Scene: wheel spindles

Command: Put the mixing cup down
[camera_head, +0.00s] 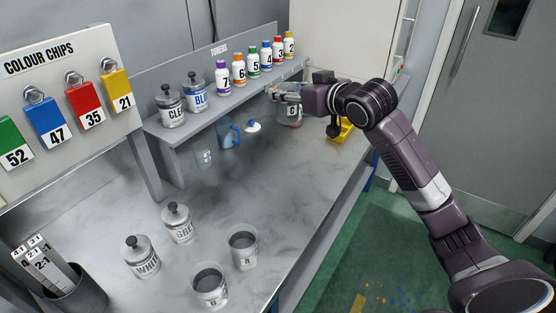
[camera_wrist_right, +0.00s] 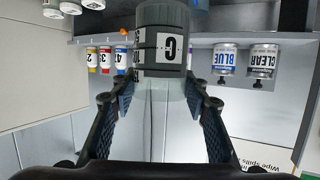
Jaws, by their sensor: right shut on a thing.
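The mixing cup labelled C (camera_head: 291,113) is a clear cup with grey contents, under the toner shelf at the back. My right gripper (camera_head: 284,94) is around it. In the right wrist view, the cup (camera_wrist_right: 162,48) sits between the two dark fingers of my right gripper (camera_wrist_right: 152,92), which are shut on it. I cannot tell whether its base touches the bench. Two similar grey-filled cups, A (camera_head: 243,250) and B (camera_head: 210,286), stand upright on the front of the bench. My left gripper is not in view.
A shelf (camera_head: 205,112) holds numbered toner bottles and the CLEAR and BLUE tins. A blue jug (camera_head: 229,134), a small clear cup (camera_head: 204,158) and a yellow object (camera_head: 341,130) are nearby. WHITE (camera_head: 143,258) and GREY (camera_head: 178,223) tins stand in front. Mid-bench is clear.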

